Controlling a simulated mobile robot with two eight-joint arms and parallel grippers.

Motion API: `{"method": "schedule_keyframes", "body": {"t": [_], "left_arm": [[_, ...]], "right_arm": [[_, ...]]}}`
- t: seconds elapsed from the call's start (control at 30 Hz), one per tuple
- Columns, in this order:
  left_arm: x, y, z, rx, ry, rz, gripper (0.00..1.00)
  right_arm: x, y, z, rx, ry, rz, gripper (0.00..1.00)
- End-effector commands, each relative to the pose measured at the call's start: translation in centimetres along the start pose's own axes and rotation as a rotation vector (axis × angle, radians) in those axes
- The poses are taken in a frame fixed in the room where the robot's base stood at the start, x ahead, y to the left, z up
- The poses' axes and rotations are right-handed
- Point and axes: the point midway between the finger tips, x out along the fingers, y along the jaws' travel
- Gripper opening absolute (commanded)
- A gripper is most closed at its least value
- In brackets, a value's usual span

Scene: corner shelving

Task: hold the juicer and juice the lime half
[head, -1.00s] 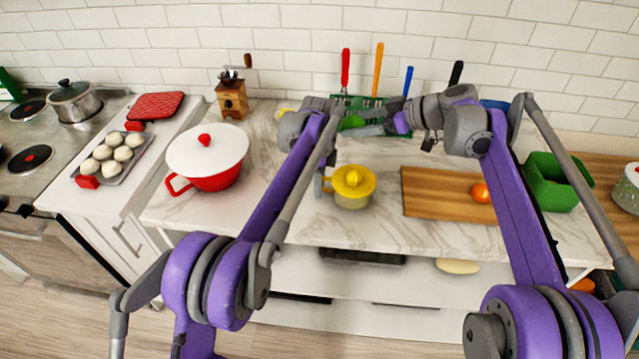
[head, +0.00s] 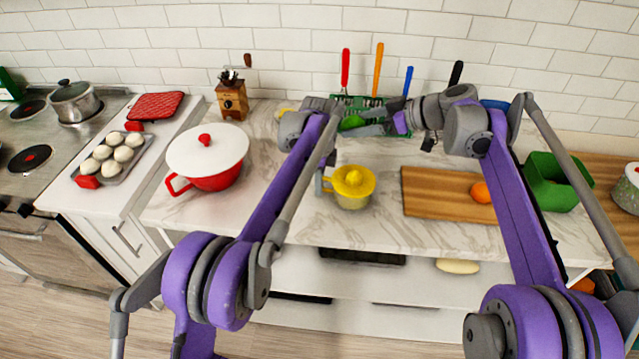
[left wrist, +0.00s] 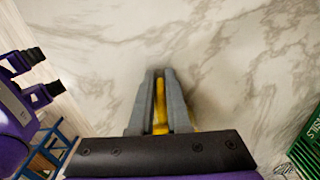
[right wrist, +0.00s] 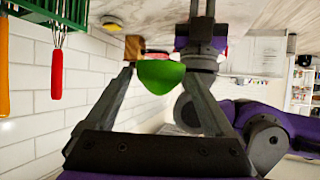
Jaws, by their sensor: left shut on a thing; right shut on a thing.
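The yellow juicer (head: 354,181) sits on a small pot (head: 350,201) on the marble counter. My left gripper (head: 322,184) is at its left side, shut on a yellow part of it, which shows between the fingers in the left wrist view (left wrist: 160,104); the rest is mostly hidden there. My right gripper (head: 368,130) is shut on the green lime half (head: 351,122), behind and above the juicer, apart from it. The lime half also shows between the fingertips in the right wrist view (right wrist: 160,76), its flat side toward the counter.
A cutting board (head: 430,205) with an orange fruit (head: 480,192) lies to the right, beside a green bin (head: 550,182). A red pot (head: 215,180) with a white lid stands left. A green utensil rack (head: 395,118) is at the wall, close behind my right gripper.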

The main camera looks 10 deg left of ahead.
Motion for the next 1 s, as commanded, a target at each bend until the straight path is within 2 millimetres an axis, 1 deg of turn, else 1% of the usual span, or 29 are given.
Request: {"method": "schedule_keyframes", "body": {"t": [0.5, 0.57, 0.7, 0.8, 0.9, 1.0], "left_arm": [[0.0, 0.0, 0.0, 0.0, 0.0, 0.0, 0.0], [0.0, 0.0, 0.0, 0.0, 0.0, 0.0, 0.0], [0.0, 0.0, 0.0, 0.0, 0.0, 0.0, 0.0], [0.0, 0.0, 0.0, 0.0, 0.0, 0.0, 0.0], [0.0, 0.0, 0.0, 0.0, 0.0, 0.0, 0.0], [0.0, 0.0, 0.0, 0.0, 0.0, 0.0, 0.0]], "right_arm": [[-0.1, -0.1, 0.2, 0.0, 0.0, 0.0, 0.33], [-0.2, -0.6, 0.7, 0.0, 0.0, 0.001, 0.33], [-0.7, -2.4, 2.8, 0.0, 0.002, 0.001, 0.33], [-0.9, -3.4, 4.0, 0.0, 0.002, 0.0, 0.33], [-0.9, -3.8, 4.6, 0.0, 0.003, 0.0, 0.33], [-0.7, -3.8, 5.0, 0.0, 0.003, 0.0, 0.33]]}}
